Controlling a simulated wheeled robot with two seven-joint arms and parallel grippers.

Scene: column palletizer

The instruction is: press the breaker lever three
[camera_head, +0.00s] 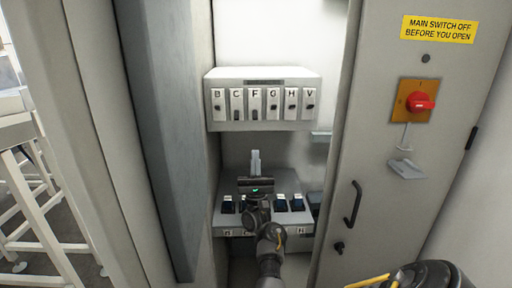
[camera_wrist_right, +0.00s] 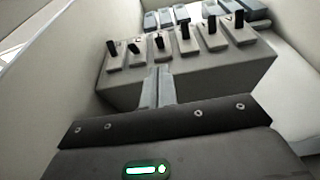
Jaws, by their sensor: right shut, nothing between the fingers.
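The breaker box (camera_head: 264,84) in the cabinet carries a row of several levers on white plates lettered B, C, F, O, H and V. The third lever from the left (camera_head: 254,112) is under the letter F. My right gripper (camera_head: 256,160) stands below the box with its fingers together and empty, a little under the third plate. In the right wrist view the closed fingers (camera_wrist_right: 158,86) point at the box's side (camera_wrist_right: 205,80), near the third black lever (camera_wrist_right: 159,41). Whether they touch the box cannot be told. My left gripper is out of view.
A lower panel (camera_head: 220,220) with dark blue switches sits beneath, partly hidden by my right gripper and arm. The cabinet's left wall (camera_head: 160,120) and right door (camera_head: 375,190) bound the opening. The door carries a red rotary switch (camera_head: 420,102) and black handle (camera_head: 352,203).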

